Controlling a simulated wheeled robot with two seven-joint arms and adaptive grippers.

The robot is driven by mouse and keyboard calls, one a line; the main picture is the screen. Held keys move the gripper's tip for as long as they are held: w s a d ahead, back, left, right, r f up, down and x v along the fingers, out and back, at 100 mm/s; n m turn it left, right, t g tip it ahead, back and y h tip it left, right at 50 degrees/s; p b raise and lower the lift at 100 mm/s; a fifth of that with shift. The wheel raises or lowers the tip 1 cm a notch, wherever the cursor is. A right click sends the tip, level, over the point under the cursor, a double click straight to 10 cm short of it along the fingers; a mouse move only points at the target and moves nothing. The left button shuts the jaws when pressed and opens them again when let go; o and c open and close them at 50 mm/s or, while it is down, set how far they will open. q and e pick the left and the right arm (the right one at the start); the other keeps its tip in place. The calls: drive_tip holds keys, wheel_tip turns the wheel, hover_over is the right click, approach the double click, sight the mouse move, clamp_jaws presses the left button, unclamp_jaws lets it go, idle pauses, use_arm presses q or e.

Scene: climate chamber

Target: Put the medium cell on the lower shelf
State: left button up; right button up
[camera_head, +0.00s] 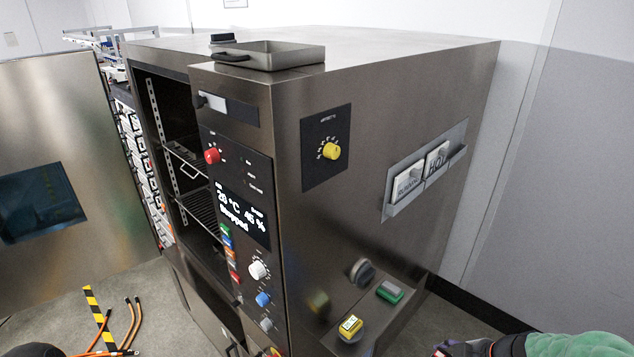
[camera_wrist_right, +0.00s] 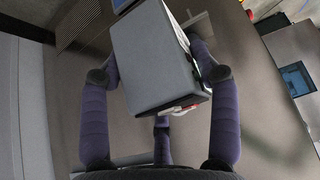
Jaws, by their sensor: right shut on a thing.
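My right gripper (camera_wrist_right: 158,72) is shut on a grey box-shaped cell (camera_wrist_right: 152,60) with a pale edge; no size label can be read on it. In the head view only part of my right gripper (camera_head: 465,348) shows at the bottom edge, outside the chamber (camera_head: 385,85) near its right side, and the cell is out of sight. The chamber's front is open at the left. Inside are an upper wire shelf (camera_head: 187,158) and a lower wire shelf (camera_head: 205,213), with no cell visible on their visible parts. My left gripper cannot be made out.
The open door (camera_head: 70,150) stands at the left. A control panel (camera_head: 240,195) borders the opening. A metal tray (camera_head: 275,56) is on top. Orange cables (camera_head: 130,325) lie on the floor.

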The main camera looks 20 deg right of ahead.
drive_tip(key=shift+w+a+f, duration=0.2)
drive_tip(key=shift+w+a, duration=0.2)
drive_tip(key=shift+w, duration=0.2)
drive_tip(key=shift+w+a+f, duration=0.2)
drive_tip(key=shift+w+a, duration=0.15)
drive_tip(key=shift+w, duration=0.25)
use_arm(q)
drive_tip(key=shift+w+f, duration=0.1)
drive_tip(key=shift+w, duration=0.2)
use_arm(e)
drive_tip(key=w+a+f+m+h, duration=0.1)
drive_tip(key=w+a+f+m, duration=0.1)
drive_tip(key=w+a, duration=0.6)
drive_tip(key=w+a+f+m+h, duration=0.1)
drive_tip(key=w+a+f+m, duration=0.2)
drive_tip(key=w+a, duration=0.4)
drive_tip(key=a, duration=0.8)
drive_tip(key=shift+w+a+f+t+h, duration=0.25)
drive_tip(key=shift+w+t+h, duration=0.05)
drive_tip(key=shift+w+h, duration=0.1)
drive_tip(key=shift+s, duration=0.1)
use_arm(q)
wheel_tip(320, 180, down, 16)
drive_tip(key=b, duration=1.5)
drive_tip(key=shift+r+b, duration=0.2)
drive_tip(key=shift+b, duration=0.15)
use_arm(e)
wheel_tip(320, 180, down, 16)
drive_tip(key=shift+r, duration=0.15)
